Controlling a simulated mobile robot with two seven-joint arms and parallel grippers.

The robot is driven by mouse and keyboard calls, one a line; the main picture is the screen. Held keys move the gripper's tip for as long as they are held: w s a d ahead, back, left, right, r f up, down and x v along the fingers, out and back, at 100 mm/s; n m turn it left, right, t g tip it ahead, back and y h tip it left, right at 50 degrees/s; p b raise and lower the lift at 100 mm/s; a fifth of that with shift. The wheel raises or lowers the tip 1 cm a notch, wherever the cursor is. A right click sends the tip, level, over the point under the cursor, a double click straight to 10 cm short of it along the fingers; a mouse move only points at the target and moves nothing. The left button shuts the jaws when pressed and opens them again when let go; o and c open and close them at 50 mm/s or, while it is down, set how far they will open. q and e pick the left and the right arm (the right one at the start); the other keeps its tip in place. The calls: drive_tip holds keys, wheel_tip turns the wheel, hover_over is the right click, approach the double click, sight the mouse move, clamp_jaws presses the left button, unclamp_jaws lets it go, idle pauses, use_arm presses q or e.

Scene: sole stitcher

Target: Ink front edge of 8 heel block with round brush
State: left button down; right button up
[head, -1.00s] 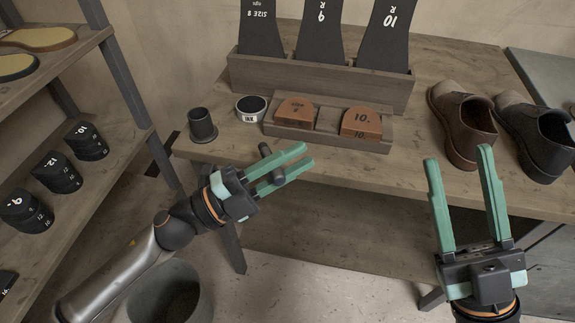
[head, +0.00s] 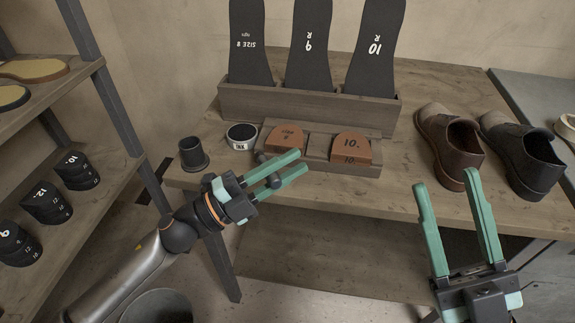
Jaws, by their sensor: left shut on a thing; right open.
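The size 8 heel block (head: 286,139) is a brown block in the left slot of a low wooden tray (head: 318,146) on the bench. My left gripper (head: 300,162) is shut on a dark round brush (head: 273,181), whose ends show on either side of the green fingers. It is just in front of the tray, and its fingers overlap the tray's front in the view. I cannot tell whether the brush touches the block. The ink jar (head: 242,137), dark with a white rim, stands left of the tray. My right gripper (head: 445,178) is open and empty at the right, before the shoes.
A size 10 heel block (head: 350,149) sits in the tray's right slot. A dark cup (head: 193,154) stands at the bench's left. Behind is a rack (head: 300,104) of sole patterns. A shelf of numbered blocks is at far left.

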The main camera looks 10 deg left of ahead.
use_arm(q)
drive_tip(key=shift+w, duration=0.8)
drive_tip(key=shift+d, duration=0.1)
drive_tip(key=shift+d+r+p, duration=0.1)
drive_tip(key=shift+d+p, duration=0.3)
drive_tip(key=shift+d, duration=0.45)
drive_tip(key=shift+s+d+p, duration=0.2)
drive_tip(key=shift+d+p, duration=0.65)
drive_tip(key=shift+d, duration=2.45)
drive_tip(key=shift+w+a, duration=0.15)
drive_tip(key=shift+a, duration=1.1)
drive_tip(key=shift+w+a, duration=0.15)
drive_tip(key=shift+a, duration=2.95)
